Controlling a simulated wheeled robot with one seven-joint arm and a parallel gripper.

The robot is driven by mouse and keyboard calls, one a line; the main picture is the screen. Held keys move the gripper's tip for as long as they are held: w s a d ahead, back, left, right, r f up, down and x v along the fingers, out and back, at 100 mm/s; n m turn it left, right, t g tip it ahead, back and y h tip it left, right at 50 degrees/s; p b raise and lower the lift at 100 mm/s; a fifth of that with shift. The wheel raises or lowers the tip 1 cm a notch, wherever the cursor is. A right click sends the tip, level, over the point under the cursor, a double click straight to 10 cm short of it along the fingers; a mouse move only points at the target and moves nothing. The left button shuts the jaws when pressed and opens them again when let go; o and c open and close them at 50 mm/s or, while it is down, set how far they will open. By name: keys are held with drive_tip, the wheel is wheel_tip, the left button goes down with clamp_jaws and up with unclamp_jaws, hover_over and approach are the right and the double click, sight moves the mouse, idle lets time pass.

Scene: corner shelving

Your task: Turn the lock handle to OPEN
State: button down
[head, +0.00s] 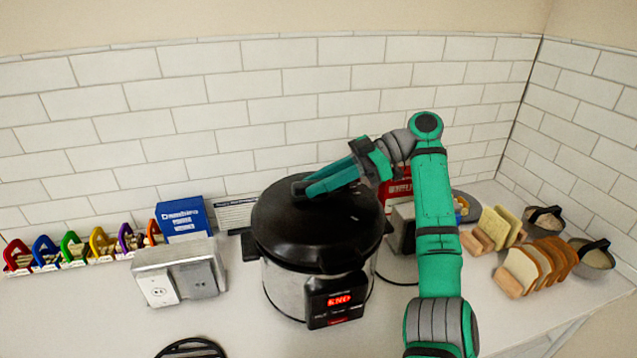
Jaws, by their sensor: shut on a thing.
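A pressure cooker (290,278) with a steel body and a black lid (318,236) stands in the middle of the counter. A red display on its front is lit and appears to read "END". My arm reaches in from the right. My gripper (305,190) is over the back left part of the lid, its green fingers pointing left. It is shut on the lock handle (298,188), a small dark part at the lid's top. The fingers hide most of the handle, so its exact turn and any OPEN marking cannot be made out.
A grey outlet box (180,272) stands left of the cooker, with a blue box (183,219) behind it. Several coloured clips (75,249) line the back left. Bread slices (540,264) in racks and bowls (592,256) are at right. A black round trivet (190,348) lies at front.

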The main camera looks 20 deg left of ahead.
drive_tip(key=shift+n+g, duration=0.4)
drive_tip(key=c, duration=1.6)
unclamp_jaws()
drive_tip(key=shift+w+d, duration=0.1)
